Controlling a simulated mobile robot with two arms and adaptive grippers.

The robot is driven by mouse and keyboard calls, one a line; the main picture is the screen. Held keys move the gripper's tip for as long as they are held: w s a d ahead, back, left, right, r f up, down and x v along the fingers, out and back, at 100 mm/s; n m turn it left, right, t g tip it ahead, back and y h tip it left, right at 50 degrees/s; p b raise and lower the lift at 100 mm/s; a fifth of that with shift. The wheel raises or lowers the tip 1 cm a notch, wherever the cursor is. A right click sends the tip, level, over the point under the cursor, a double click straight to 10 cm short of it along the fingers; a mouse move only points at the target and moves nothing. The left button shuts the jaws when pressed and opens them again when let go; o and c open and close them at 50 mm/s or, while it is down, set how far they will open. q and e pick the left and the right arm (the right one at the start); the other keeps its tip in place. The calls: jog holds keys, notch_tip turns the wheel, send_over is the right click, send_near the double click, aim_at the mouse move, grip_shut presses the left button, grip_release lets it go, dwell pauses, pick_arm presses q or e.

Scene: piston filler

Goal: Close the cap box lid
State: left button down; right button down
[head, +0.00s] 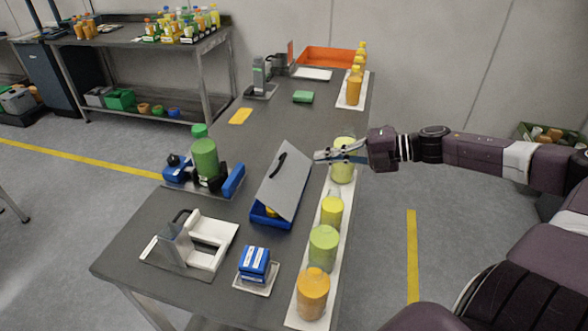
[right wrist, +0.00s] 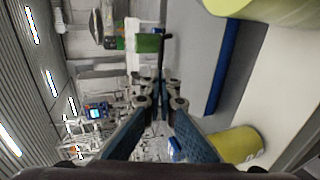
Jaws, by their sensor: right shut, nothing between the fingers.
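The cap box (head: 268,217) is a blue box in the middle of the table, with something yellow partly visible inside. Its grey lid (head: 288,180) with a dark handle stands open, tilted up. My right gripper (head: 318,156) is shut and empty, just right of the lid's raised upper edge. I cannot tell if it touches the lid. In the right wrist view the closed fingers (right wrist: 160,95) point forward. A grey panel, apparently the lid (right wrist: 195,60), and a blue strip lie to their right. My left gripper is not in view.
A white strip with yellow, green and orange containers (head: 323,247) runs along the table's right edge, close under my right gripper. A green bottle in a blue fixture (head: 205,160) stands left of the box. A white frame device (head: 205,240) and blue block (head: 254,264) stand in front.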

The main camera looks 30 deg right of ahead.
aim_at(283, 161)
jog(key=shift+b+x, duration=0.95)
jog(key=shift+x, duration=3.3)
jog(key=shift+d, duration=0.1)
